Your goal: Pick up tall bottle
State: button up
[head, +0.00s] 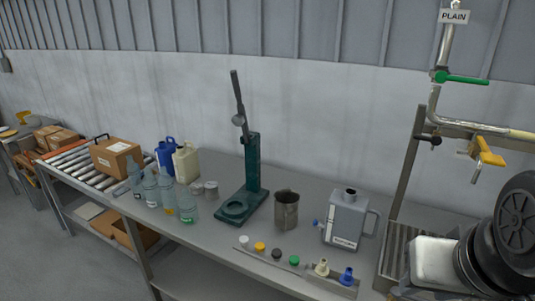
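Several clear, pale greenish bottles stand upright in a cluster on the left part of the grey bench (225,262). The one at the back left, a tall bottle (135,175), reaches highest in the picture. Beside it stand a second bottle (151,190) and a third (167,190), partly overlapping. A wider clear bottle (187,207) with a green label stands at the front right of the cluster. I cannot tell for certain which is the tall bottle of the task. My gripper is not in view; dark parts of my arm show at the lower right, far from the bottles.
A blue jug (166,157) and a cream jug (187,163) stand behind the bottles. A green lever press (252,170), a metal beaker (286,210) and a grey canister (346,220) stand further right. A strip (268,257) of coloured caps lies along the front edge.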

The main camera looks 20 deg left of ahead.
aim_at(166, 184)
jog(key=u, duration=1.55)
jog(key=i+z, duration=0.1)
jog(key=z, duration=0.25)
jog(key=j+z, duration=0.15)
jog(key=z, duration=0.2)
jog(key=i+j+z, duration=0.1)
jog(key=z, duration=0.25)
jog(key=i+j+z, duration=0.2)
jog(key=j, duration=0.15)
jog(key=j+z, duration=0.2)
jog(key=j, duration=0.15)
jog(key=i+j+z, duration=0.2)
jog(key=j, duration=0.15)
jog(key=j+z, duration=0.25)
jog(key=j, duration=2.8)
jog(key=i+z, duration=0.05)
jog(key=i, duration=0.05)
